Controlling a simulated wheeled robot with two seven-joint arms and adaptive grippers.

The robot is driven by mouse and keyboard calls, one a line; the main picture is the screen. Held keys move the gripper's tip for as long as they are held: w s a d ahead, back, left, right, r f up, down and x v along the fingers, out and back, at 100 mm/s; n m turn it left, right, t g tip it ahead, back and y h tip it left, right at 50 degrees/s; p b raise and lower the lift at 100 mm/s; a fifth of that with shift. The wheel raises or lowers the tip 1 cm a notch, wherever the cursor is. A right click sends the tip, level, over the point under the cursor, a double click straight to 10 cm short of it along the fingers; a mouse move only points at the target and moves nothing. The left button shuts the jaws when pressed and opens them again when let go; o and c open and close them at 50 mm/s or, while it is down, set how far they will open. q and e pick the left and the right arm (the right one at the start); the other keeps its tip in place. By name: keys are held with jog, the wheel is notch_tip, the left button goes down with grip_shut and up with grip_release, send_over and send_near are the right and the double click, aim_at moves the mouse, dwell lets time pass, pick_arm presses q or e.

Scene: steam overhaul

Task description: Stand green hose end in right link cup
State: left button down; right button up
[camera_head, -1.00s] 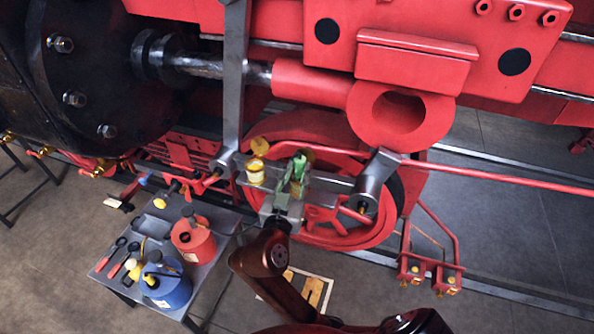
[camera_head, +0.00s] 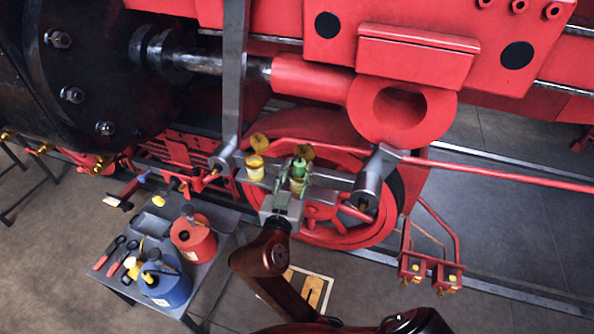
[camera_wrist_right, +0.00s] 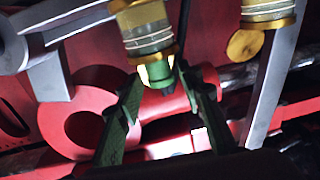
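The green hose end (camera_head: 298,167) stands roughly upright in the right link cup (camera_head: 297,186), a small glass cup with brass parts, its top showing above the rim. In the right wrist view, the picture is inverted and the cup (camera_wrist_right: 148,38) hangs from the top; the dark green tip (camera_wrist_right: 166,82) of the hose end shows between my fingers. My right gripper (camera_head: 288,192) is open just in front of the cup; its fingers (camera_wrist_right: 163,92) are apart with gaps beside the hose end. The hose end's bottom inside the cup is hidden. My left gripper is not in view.
The left link cup (camera_head: 255,172) with an open brass lid (camera_head: 259,142) stands close by. A grey lever (camera_head: 234,80) rises beside it. A red rod (camera_head: 500,175) runs right. A side table (camera_head: 208,268) holds red and blue cans and tools.

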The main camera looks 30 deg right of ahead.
jog(key=shift+o, duration=1)
jog(key=shift+r, duration=0.1)
